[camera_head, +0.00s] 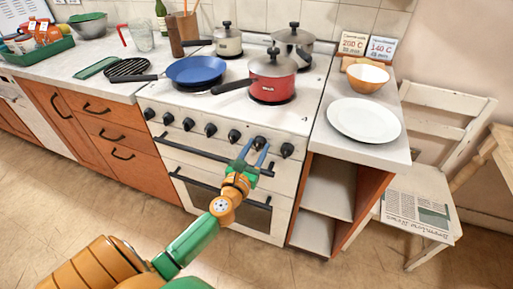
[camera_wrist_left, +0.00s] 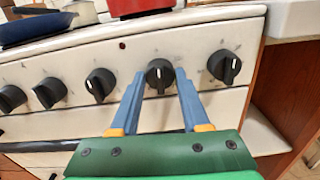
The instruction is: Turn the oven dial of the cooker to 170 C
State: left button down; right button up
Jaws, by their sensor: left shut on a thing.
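The white cooker (camera_head: 222,154) has a row of several black dials along its front panel. My left gripper (camera_head: 257,151) is shut on the second dial from the right (camera_head: 260,142), its blue fingers on either side of it. In the left wrist view my left gripper (camera_wrist_left: 160,78) has the same dial (camera_wrist_left: 159,70) between its fingertips, and the dial's white mark points about straight up. The rightmost dial (camera_wrist_left: 225,66) is free, its mark close to upright. I cannot read any temperature scale around the dials. My right gripper is not in view.
A red pot (camera_head: 272,80) and a blue pan (camera_head: 195,70) stand on the hob above the panel. The oven handle (camera_head: 215,141) runs just below the dials. Cards reading 200 C (camera_head: 354,44) and 140 C (camera_head: 381,49) stand at the back right.

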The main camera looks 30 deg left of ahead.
pick_arm(q)
jog(key=m+p, duration=0.1)
jog(key=m, duration=0.3)
jog(key=shift+r, duration=0.1)
jog(key=m+p, duration=0.2)
jog(key=m, duration=0.3)
jog(key=m+p, duration=0.1)
jog(key=m, duration=0.4)
jog(key=m+p, duration=0.1)
jog(key=m, duration=0.3)
jog(key=shift+m, duration=0.3)
jog(key=m+p, duration=0.2)
jog(key=m, duration=0.4)
jog(key=m+p, duration=0.1)
jog(key=m, duration=0.5)
jog(key=shift+m, duration=0.4)
